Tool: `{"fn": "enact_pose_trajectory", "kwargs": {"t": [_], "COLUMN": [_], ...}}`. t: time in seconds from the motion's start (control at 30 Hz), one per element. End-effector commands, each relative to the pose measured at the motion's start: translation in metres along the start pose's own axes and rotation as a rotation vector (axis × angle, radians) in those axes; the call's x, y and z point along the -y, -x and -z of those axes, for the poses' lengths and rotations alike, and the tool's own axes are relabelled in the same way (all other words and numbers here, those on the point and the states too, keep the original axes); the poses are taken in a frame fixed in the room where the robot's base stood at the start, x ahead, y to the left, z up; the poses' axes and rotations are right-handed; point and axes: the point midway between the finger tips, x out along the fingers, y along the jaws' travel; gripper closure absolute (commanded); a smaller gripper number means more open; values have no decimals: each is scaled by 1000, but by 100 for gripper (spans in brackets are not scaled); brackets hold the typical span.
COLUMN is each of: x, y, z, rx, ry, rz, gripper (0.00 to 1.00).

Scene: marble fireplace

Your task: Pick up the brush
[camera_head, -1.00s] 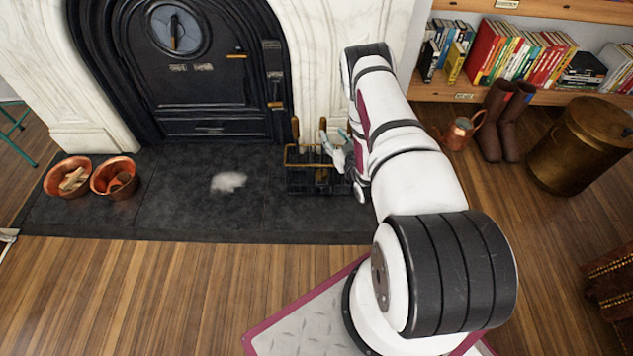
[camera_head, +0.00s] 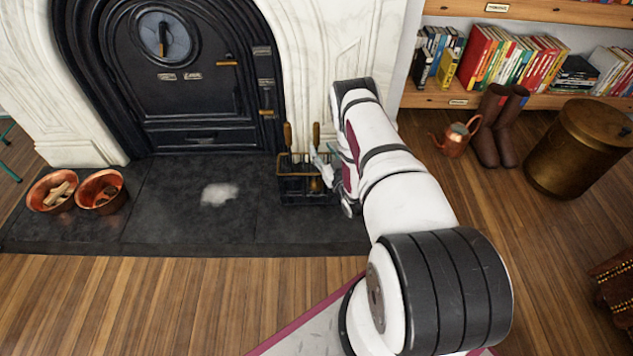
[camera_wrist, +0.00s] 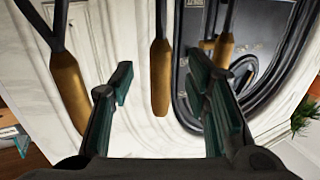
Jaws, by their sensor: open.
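A dark metal tool rack (camera_head: 303,198) stands on the hearth with wooden-handled tools upright in it. Two handles rise above its rim, one at the left (camera_head: 288,135) and one nearer my gripper (camera_head: 316,134). I cannot tell which tool is the brush, as the tool heads are hidden or too small. My gripper (camera_head: 328,168) is at the rack's right side, partly hidden by my arm. In the wrist view my gripper (camera_wrist: 163,76) is open, with one wooden handle (camera_wrist: 160,92) showing between its fingers, apart from both. Another handle (camera_wrist: 71,90) is left of the fingers.
Two copper bowls (camera_head: 101,205) sit at the hearth's left, near a pale ash pile (camera_head: 219,193). The black fireplace door (camera_head: 190,90) is behind. A copper watering can (camera_head: 455,140), boots (camera_head: 497,130) and a brass drum (camera_head: 578,155) stand at right.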

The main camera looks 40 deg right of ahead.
Motion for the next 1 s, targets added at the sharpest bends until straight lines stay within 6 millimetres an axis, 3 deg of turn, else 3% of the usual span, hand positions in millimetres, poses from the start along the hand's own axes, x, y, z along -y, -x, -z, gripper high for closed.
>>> {"fn": "enact_pose_trajectory", "kwargs": {"t": [0.4,0.7,0.77,0.9,1.0], "x": [1,1,1,1,1], "y": [-47,-52,-51,-51,-51], "z": [1,2,2,2,2], "rx": [-1,1,1,1,1], "ry": [1,0,0,0,0], "rz": [1,0,0,0,0], "gripper": [57,57,68,100,100]}}
